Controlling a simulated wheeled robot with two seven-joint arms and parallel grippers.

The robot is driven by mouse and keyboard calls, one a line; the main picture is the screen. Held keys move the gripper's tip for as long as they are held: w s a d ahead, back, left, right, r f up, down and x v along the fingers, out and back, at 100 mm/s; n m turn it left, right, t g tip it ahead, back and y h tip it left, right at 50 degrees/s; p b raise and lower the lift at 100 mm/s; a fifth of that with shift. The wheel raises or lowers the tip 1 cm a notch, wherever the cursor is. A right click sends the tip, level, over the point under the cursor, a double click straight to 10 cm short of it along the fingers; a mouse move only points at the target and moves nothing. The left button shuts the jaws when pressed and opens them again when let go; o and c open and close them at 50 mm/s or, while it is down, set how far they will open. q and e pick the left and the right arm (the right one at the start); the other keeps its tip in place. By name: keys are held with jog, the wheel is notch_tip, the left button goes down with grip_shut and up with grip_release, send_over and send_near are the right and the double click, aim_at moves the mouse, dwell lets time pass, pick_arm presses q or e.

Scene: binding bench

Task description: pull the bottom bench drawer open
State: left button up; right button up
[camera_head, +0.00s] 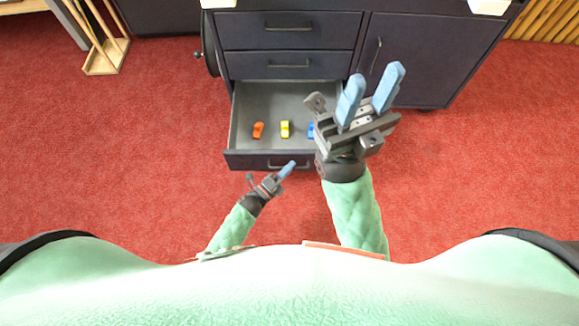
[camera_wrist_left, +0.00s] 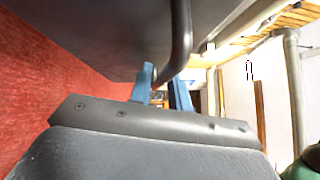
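The bottom bench drawer (camera_head: 240,122) stands pulled well out in the head view, its grey inside showing. My left gripper (camera_head: 291,165) is at the drawer's front, at its handle (camera_head: 276,165). In the left wrist view the dark handle bar (camera_wrist_left: 182,45) runs down between the blue fingers of my left gripper (camera_wrist_left: 165,78), which appear closed around it; the exact contact is partly hidden. My right gripper (camera_head: 376,73) is open and empty, raised over the right side of the drawer and hiding part of it.
An orange item (camera_head: 258,130), a yellow item (camera_head: 285,129) and a partly hidden blue item (camera_head: 311,131) lie in the drawer. Two upper drawers (camera_head: 290,30) and a cupboard door (camera_head: 430,50) are shut. Red carpet (camera_head: 150,150) is clear around the bench; a wooden rack (camera_head: 105,57) stands at left.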

pick_arm(q)
jog(key=v, duration=0.7)
jog(key=shift+p, duration=0.4)
jog(key=shift+s+f, duration=0.1)
